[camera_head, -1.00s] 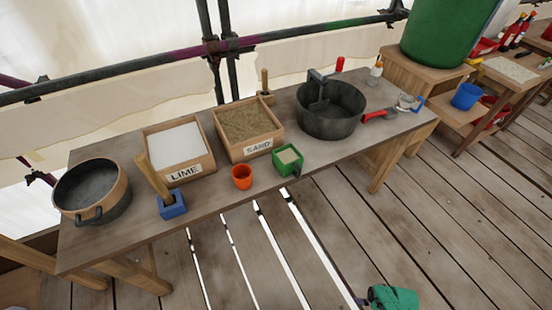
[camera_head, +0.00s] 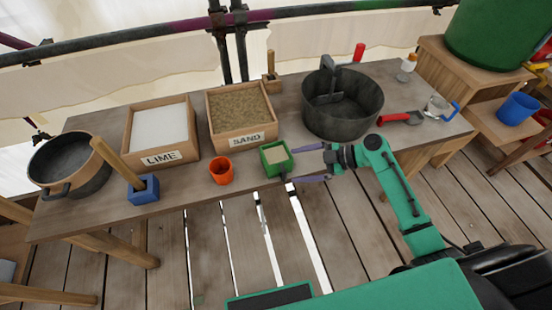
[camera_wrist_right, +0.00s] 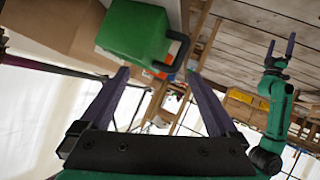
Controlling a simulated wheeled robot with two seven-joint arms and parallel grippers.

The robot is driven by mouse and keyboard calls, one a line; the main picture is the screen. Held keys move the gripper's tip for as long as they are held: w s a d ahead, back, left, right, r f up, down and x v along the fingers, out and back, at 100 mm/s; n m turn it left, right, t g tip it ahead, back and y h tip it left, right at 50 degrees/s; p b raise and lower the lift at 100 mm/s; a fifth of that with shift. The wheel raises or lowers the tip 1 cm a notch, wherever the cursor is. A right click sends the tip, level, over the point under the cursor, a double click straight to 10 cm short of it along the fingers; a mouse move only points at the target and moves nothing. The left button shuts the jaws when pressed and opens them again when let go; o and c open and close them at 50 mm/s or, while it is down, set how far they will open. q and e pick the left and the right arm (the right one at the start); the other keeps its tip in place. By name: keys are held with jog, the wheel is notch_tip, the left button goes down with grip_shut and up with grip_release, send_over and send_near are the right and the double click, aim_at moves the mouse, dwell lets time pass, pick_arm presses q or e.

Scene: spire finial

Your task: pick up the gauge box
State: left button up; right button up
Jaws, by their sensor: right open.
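The gauge box, a small green box (camera_head: 276,157) with pale fill in its top, sits at the front edge of the bench, right of an orange cup. My right gripper (camera_head: 300,163) is open and empty just to its right, with its purple fingers pointing at the box. In the right wrist view, the green box (camera_wrist_right: 135,32) and its dark handle (camera_wrist_right: 178,48) lie just beyond the open fingers (camera_wrist_right: 158,78), not between them. My left gripper (camera_wrist_right: 281,48) shows far off at the right of the wrist view, its two fingers apart; it is out of the head view.
The orange cup (camera_head: 221,171) stands just left of the box. The sand tray (camera_head: 241,118) is behind it and the dark pot (camera_head: 342,103) behind right. A lime tray (camera_head: 161,133) and a blue block with wooden handle (camera_head: 143,189) are farther left.

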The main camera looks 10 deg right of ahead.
aim_at(286, 168)
jog(key=p+x, duration=0.2)
jog(key=x, duration=0.2)
jog(key=shift+a, duration=0.2)
jog(key=shift+w+a+f, duration=0.1)
jog(key=shift+a+f, duration=0.25)
jog(key=shift+d, duration=0.15)
jog(key=c, duration=1.4)
pick_arm(q)
jog(key=shift+d+r, duration=0.25)
jog(key=shift+r, duration=0.25)
jog(key=shift+d+r, duration=0.2)
jog(key=shift+r, duration=0.3)
